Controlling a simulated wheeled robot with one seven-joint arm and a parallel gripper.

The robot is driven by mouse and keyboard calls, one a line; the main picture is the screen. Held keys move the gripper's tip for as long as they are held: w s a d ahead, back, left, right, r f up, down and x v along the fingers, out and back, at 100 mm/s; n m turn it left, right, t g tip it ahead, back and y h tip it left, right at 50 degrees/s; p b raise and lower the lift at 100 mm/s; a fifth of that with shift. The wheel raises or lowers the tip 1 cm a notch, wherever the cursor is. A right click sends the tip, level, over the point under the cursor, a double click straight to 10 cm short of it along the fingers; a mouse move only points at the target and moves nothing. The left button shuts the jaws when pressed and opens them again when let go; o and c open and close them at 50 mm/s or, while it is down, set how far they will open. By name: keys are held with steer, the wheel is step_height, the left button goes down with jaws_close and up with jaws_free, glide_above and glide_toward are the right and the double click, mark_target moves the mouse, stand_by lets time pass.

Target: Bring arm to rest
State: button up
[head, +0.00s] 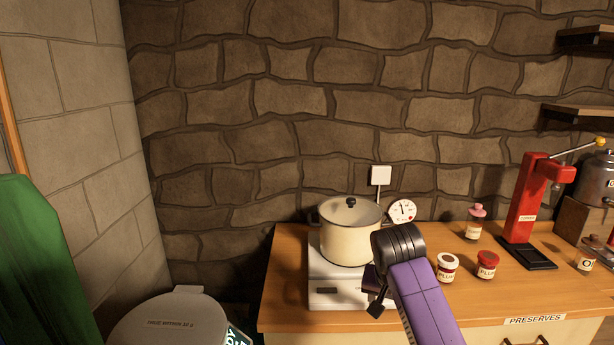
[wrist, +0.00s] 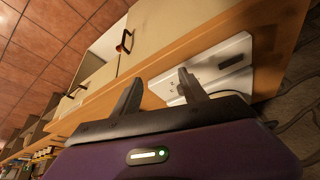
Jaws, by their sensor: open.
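My arm (head: 424,300) is purple with a black wrist and reaches up from the bottom edge in the head view. My gripper (head: 375,303) shows there as a dark shape in front of the white hotplate unit (head: 328,286), partly hidden by my wrist. In the wrist view my gripper (wrist: 160,82) has its two dark fingers apart, with nothing between them. The white unit (wrist: 235,62) and the wooden counter edge (wrist: 100,95) lie beyond the fingers. I cannot tell the exact distance to them.
A cream lidded pot (head: 348,235) stands on the white unit. Two jars (head: 447,267) (head: 487,265), a pink-capped bottle (head: 475,222) and a red press (head: 527,200) stand to the right. A grey lidded bin (head: 170,322) is left of the counter. A stone wall (head: 270,100) is behind.

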steer(key=w+a+r+n+t+y, duration=0.2)
steer(key=w+a+r+t, duration=0.2)
steer(key=w+r+t, duration=0.15)
steer(key=s+f+n+t+y, duration=0.1)
steer(key=s+f+t, duration=0.2)
steer(key=s, duration=0.6)
steer(key=s+f+n+t, duration=0.1)
steer(key=s+f+t, duration=0.25)
steer(key=s, duration=0.65)
steer(key=s+d+g, duration=0.1)
steer(key=s+d, duration=0.1)
steer(key=s, duration=1.8)
steer(key=s+d+g+h, duration=0.1)
steer(key=s+d, duration=0.2)
steer(key=s, duration=1.7)
steer(key=shift+d, duration=0.35)
